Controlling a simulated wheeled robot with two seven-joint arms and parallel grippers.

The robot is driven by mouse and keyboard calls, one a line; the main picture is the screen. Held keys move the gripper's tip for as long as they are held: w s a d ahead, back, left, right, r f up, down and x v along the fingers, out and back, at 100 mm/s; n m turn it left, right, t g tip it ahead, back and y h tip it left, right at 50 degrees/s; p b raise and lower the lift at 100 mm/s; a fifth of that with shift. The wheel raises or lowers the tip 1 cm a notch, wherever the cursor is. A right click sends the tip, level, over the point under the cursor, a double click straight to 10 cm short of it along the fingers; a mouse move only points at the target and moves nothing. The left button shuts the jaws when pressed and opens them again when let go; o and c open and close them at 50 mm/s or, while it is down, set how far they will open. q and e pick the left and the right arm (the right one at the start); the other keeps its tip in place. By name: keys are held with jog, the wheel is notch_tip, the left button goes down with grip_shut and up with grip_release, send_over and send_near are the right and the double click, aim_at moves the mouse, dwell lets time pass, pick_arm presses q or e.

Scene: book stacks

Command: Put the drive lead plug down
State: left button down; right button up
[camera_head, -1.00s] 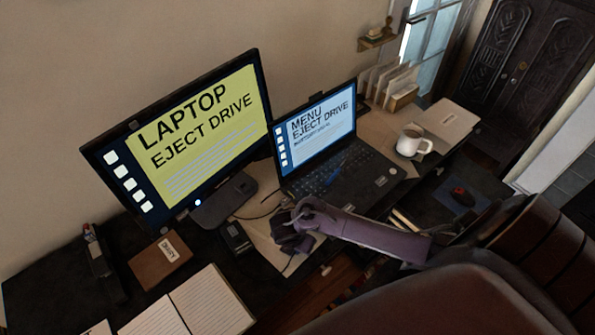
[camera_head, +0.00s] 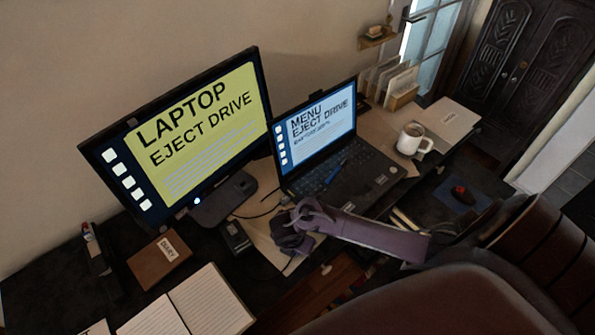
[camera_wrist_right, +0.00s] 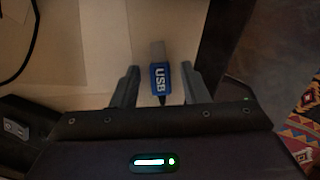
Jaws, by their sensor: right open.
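The drive lead plug (camera_wrist_right: 160,78) is blue with a metal end and the letters USB. In the right wrist view it lies on a pale sheet (camera_wrist_right: 85,75), between the two fingers of my right gripper (camera_wrist_right: 160,88). The fingers are open, with a visible gap on each side of the plug. A dark lead runs from the plug back under the gripper. In the head view my right gripper (camera_head: 284,236) is low over the desk in front of the laptop (camera_head: 335,175), and it hides the plug. My left gripper is not in view.
A monitor (camera_head: 190,140) stands at left, with a small dark box (camera_head: 235,236) by its foot. A diary (camera_head: 160,258), an open notebook (camera_head: 205,305) and a white mug (camera_head: 410,139) are on the desk. A chair (camera_head: 440,295) fills the lower right.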

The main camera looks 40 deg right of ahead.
jog(key=shift+r, duration=0.1)
jog(key=shift+r+p, duration=0.35)
jog(key=p+v, duration=0.3)
jog(key=v, duration=0.9)
jog(key=shift+r+p, duration=0.15)
jog(key=shift+p, duration=0.25)
